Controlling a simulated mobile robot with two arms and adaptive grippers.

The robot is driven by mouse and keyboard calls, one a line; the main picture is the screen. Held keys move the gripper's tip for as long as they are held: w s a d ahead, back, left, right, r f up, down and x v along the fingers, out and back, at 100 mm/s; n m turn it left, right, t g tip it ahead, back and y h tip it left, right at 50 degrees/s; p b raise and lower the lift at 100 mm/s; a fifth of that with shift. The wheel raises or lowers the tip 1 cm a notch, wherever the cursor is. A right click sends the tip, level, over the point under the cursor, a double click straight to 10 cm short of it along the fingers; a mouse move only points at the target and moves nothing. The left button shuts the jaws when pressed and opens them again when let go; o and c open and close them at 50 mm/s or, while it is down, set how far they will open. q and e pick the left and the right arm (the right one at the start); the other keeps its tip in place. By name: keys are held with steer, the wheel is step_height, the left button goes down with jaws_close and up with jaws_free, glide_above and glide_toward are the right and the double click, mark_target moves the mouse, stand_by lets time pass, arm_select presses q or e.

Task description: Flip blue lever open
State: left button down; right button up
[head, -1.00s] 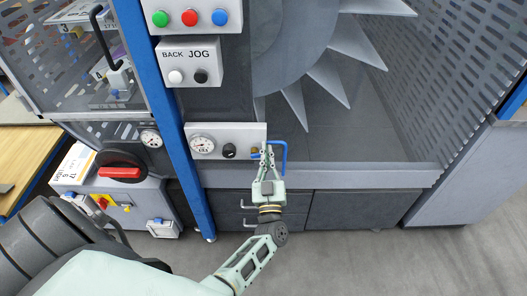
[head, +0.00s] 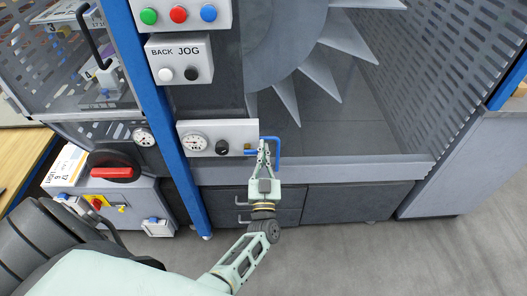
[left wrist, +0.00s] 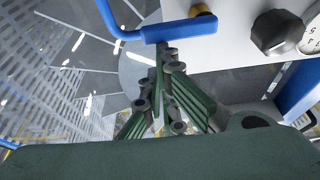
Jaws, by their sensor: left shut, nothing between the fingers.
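The blue lever (head: 278,146) is a bent blue rod at the right end of a white gauge panel (head: 218,127). In the left wrist view the lever (left wrist: 180,30) runs from a brass-coloured fitting (left wrist: 202,10) leftward, then bends up out of the frame. My left gripper (head: 263,145) is shut and empty, its fingertips right at the lever. In the left wrist view the fingertips (left wrist: 166,50) are at the lever's straight part; I cannot tell whether they touch it. My right gripper is not in view.
A round gauge (head: 193,143) and a black knob (head: 222,147) sit on the panel left of the lever. A blue post (head: 160,110) stands further left. The large bladed wheel (head: 290,45) is above. Drawers with handles (head: 243,218) are below, and open floor lies in front.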

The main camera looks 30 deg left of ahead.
arm_select(q)
steer(key=v, duration=0.7)
steer(key=shift+s, duration=0.25)
steer(key=shift+d+f, duration=0.1)
steer(key=shift+f, duration=0.05)
